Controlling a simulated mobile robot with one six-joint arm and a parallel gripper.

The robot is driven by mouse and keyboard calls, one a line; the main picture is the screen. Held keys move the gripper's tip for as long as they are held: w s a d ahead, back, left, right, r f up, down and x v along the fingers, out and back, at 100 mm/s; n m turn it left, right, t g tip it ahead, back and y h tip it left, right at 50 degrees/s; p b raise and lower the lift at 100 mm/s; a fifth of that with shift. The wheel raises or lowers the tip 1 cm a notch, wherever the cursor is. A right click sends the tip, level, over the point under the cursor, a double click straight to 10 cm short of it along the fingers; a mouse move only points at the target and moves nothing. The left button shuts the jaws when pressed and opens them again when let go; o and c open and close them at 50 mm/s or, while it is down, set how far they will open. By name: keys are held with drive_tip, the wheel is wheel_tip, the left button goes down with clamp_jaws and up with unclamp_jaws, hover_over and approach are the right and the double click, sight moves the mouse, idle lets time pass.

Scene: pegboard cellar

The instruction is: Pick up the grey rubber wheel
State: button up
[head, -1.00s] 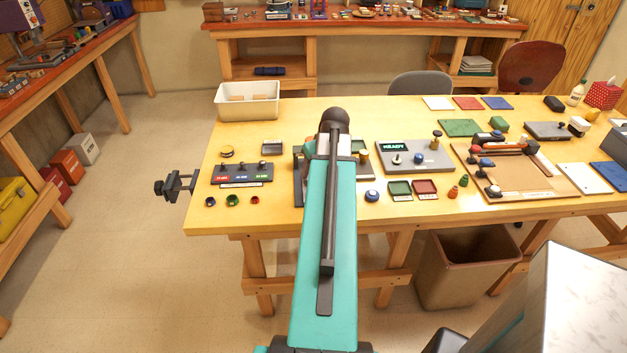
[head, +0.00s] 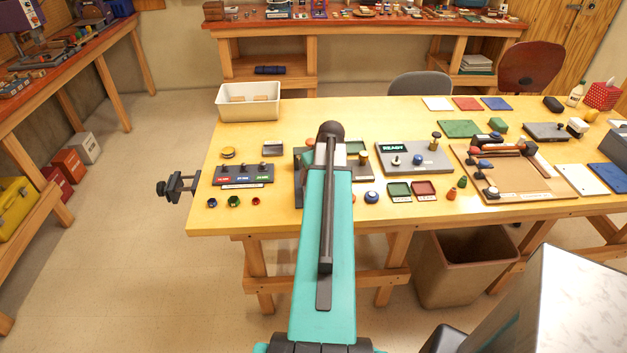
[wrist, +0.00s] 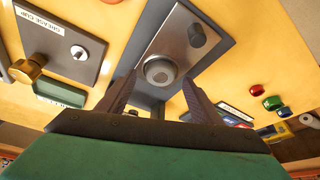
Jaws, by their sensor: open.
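In the wrist view a round grey piece with a paler centre (wrist: 160,71), which looks like the grey rubber wheel, sits on a metal plate (wrist: 186,55) with a dark base. My gripper (wrist: 160,77) is open, with one dark finger on each side of the grey piece. No contact shows, and I cannot tell how far above it the fingertips are. In the head view my own arm hides the gripper and the wheel; only parts of the dark base (head: 299,185) show beside it.
A dark grey knob (wrist: 197,35) stands on the same plate. A panel labelled GREASE CUP (wrist: 65,45) with a brass knob (wrist: 27,69) lies to the left in the wrist view. In the head view a READY panel (head: 425,160) and a three-slot rack (head: 243,175) flank my arm.

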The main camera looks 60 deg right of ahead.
drive_tip(key=shift+w+f, duration=0.15)
drive_tip(key=shift+f, duration=0.2)
idle(0.3)
drive_tip(key=c, duration=1.2)
drive_tip(key=shift+r, duration=0.15)
drive_tip(key=shift+c, duration=0.2)
drive_tip(key=shift+d+r+b, duration=0.1)
drive_tip(key=shift+r+b, duration=0.7)
drive_tip(key=shift+r, duration=0.7)
drive_tip(key=s+a+b, duration=0.1)
drive_tip(key=s, duration=0.2)
drive_tip(key=s+a+b, duration=0.2)
drive_tip(key=s, duration=0.1)
drive_tip(key=s+a+b, duration=0.1)
drive_tip(key=s+a, duration=0.1)
drive_tip(key=s, duration=0.1)
drive_tip(key=shift+r, duration=0.35)
drive_tip(key=shift+s+a+b, duration=0.15)
drive_tip(key=shift+s+b, duration=0.15)
drive_tip(key=shift+b, duration=1.1)
drive_tip(key=s+b, duration=0.1)
drive_tip(key=b, duration=0.3)
drive_tip(key=shift+a+r, duration=0.1)
